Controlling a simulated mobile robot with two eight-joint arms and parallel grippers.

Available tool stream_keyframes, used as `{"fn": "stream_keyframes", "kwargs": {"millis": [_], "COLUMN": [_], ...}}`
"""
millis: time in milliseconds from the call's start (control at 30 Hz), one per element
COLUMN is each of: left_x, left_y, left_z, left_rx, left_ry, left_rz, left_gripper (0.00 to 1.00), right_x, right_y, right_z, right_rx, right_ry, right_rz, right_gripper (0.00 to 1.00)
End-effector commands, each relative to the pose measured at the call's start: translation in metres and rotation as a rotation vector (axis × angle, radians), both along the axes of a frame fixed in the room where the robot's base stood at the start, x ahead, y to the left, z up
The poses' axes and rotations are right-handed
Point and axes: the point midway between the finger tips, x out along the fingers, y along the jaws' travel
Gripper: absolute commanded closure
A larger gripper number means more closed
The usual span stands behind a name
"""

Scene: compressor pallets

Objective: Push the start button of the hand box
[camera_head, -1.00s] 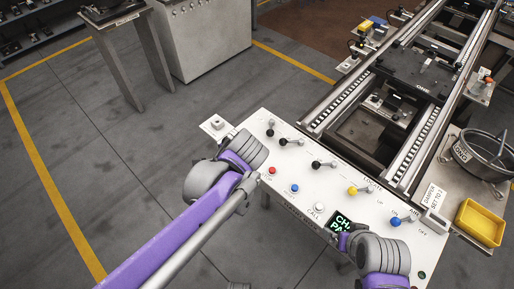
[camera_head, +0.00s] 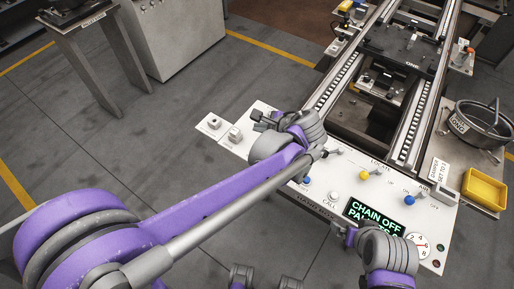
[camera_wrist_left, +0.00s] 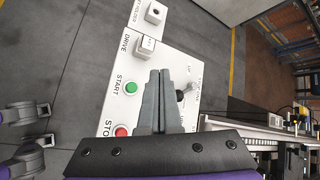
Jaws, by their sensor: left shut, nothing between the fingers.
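The hand box (camera_head: 385,190) is a white panel with buttons and switches. In the left wrist view its green START button (camera_wrist_left: 131,87) shows left of my fingers, with the red STOP button (camera_wrist_left: 121,131) nearer the wrist. In the head view my left gripper and forearm hide both buttons. My left gripper (camera_head: 262,119) is over the far left part of the panel. In the wrist view it (camera_wrist_left: 160,73) is shut and empty, its tips to the right of the green button. I cannot tell how high above the panel they are. My right gripper (camera_head: 345,235) is near the display; its jaws are unclear.
A lit green display (camera_head: 373,217) reads "CHAIN OFF". A blue button (camera_head: 307,181), a white CALL button (camera_head: 333,196) and a yellow knob (camera_head: 364,175) are on the panel. A black lever (camera_wrist_left: 183,93) stands right of my left fingers. Conveyor rails (camera_head: 416,125) lie behind.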

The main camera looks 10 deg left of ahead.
Motion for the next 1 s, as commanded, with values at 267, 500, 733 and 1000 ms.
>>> {"fn": "stream_keyframes", "kwargs": {"millis": [267, 500, 733, 1000], "left_x": [0.000, -0.001, -0.001, 0.000], "left_y": [0.000, 0.000, 0.000, 0.000], "left_z": [-0.001, -0.014, -0.043, -0.080], "left_rx": [0.000, -0.001, -0.001, -0.002], "left_ry": [-0.001, 0.001, 0.001, 0.000], "left_rz": [0.001, 0.002, 0.002, 0.001], "left_gripper": [1.00, 1.00, 1.00, 1.00], "right_x": [0.000, -0.002, -0.006, -0.008], "right_y": [0.000, 0.000, 0.000, 0.000], "right_z": [0.000, -0.011, -0.034, -0.062], "right_rx": [0.000, 0.000, 0.000, 0.000], "right_ry": [0.000, 0.004, 0.012, 0.021], "right_rz": [0.000, 0.000, 0.000, 0.000], "right_gripper": [0.00, 0.00, 0.00, 0.00]}}
